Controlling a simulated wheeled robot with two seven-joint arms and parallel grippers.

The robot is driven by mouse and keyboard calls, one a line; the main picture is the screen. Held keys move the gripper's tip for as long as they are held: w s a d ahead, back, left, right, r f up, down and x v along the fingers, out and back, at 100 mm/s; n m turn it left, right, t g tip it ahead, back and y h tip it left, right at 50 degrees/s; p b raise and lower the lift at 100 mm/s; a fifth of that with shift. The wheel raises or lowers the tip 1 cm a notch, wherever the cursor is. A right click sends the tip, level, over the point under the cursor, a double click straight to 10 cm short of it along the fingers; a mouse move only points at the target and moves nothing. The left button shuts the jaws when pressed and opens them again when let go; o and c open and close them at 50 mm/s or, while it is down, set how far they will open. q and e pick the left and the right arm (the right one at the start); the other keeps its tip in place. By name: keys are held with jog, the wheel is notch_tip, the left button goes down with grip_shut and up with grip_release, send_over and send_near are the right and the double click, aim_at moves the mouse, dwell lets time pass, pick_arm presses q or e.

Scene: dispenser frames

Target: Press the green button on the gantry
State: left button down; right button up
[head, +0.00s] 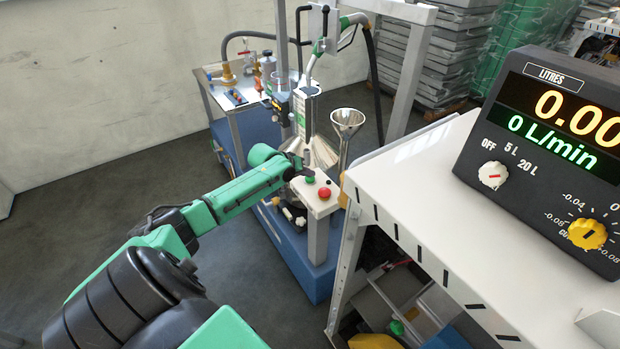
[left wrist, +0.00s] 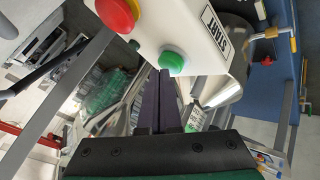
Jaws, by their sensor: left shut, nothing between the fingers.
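The green button (head: 309,180) sits on the top face of a white control box (head: 318,203) on the gantry. In the left wrist view the green button (left wrist: 172,62) is a round cap standing out from the white box (left wrist: 172,25). The red button (head: 325,193) is beside it and also shows in the left wrist view (left wrist: 115,14). My left gripper (head: 304,164) is shut and empty, close to the green button. In the left wrist view its dark fingers (left wrist: 160,80) end close beside the green cap; contact cannot be told. My right gripper is not in view.
A white bench (head: 430,190) with a black flow display (head: 550,150) stands close on the right. A steel funnel (head: 347,122) and a hose handle (head: 325,40) are beyond the box. A small table (head: 235,95) stands at the back. The floor at left is clear.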

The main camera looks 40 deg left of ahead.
aim_at(308, 180)
pick_arm(q)
jog(key=shift+f, duration=0.35)
dwell(0.4)
jog(key=shift+r+p, duration=0.9)
notch_tip(308, 180, up, 5)
jog(key=p, duration=0.5)
jog(key=shift+r, duration=0.1)
dwell(0.5)
